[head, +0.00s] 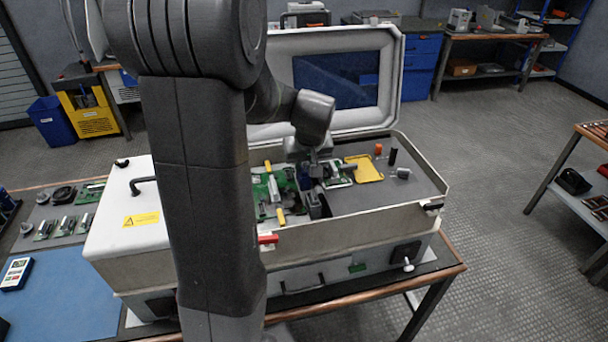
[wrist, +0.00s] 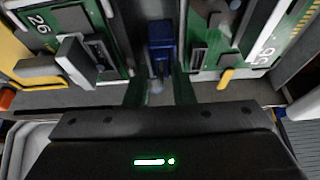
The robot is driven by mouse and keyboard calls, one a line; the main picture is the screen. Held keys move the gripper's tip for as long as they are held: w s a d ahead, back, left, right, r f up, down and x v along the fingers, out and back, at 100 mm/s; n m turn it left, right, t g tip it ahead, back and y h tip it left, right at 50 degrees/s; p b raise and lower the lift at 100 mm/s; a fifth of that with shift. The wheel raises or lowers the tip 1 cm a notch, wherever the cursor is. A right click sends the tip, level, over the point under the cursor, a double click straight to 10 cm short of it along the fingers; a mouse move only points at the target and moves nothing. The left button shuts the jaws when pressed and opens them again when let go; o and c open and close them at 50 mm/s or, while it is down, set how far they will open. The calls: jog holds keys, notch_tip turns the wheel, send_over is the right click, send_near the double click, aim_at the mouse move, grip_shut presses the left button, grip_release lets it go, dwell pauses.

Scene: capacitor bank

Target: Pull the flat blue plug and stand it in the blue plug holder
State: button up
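A dark blue block (wrist: 161,40), which looks like the flat blue plug, shows upright in the wrist view between two green circuit boards. In the head view a small blue patch (head: 306,181) shows below my gripper. My gripper (wrist: 161,90) is over the open case; its two fingers are apart, with the blue block lined up with the gap between them and just beyond the tips. I cannot tell whether the fingers reach around it. My gripper also shows in the head view (head: 313,168), partly hiding the spot. I cannot identify the blue plug holder.
The case's lid (head: 393,65) is open behind. A yellow plate (head: 366,168), an orange cylinder (head: 378,149) and a black cylinder (head: 392,157) sit on the grey deck's right side.

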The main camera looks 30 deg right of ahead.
jog(key=shift+s+a+f, duration=0.1)
jog(key=shift+a+f, duration=0.05)
jog(key=shift+a, duration=0.05)
jog(key=shift+a+r, duration=0.1)
jog(key=shift+r, duration=0.15)
jog(key=d+b+v, duration=0.1)
jog(key=v, duration=1.2)
jog(key=shift+a+r, duration=0.2)
jog(key=shift+r, duration=0.05)
jog(key=x, duration=0.6)
jog(key=p+x, duration=0.1)
jog(key=x, duration=0.5)
jog(key=shift+a+f, duration=0.2)
jog(key=shift+f, duration=0.1)
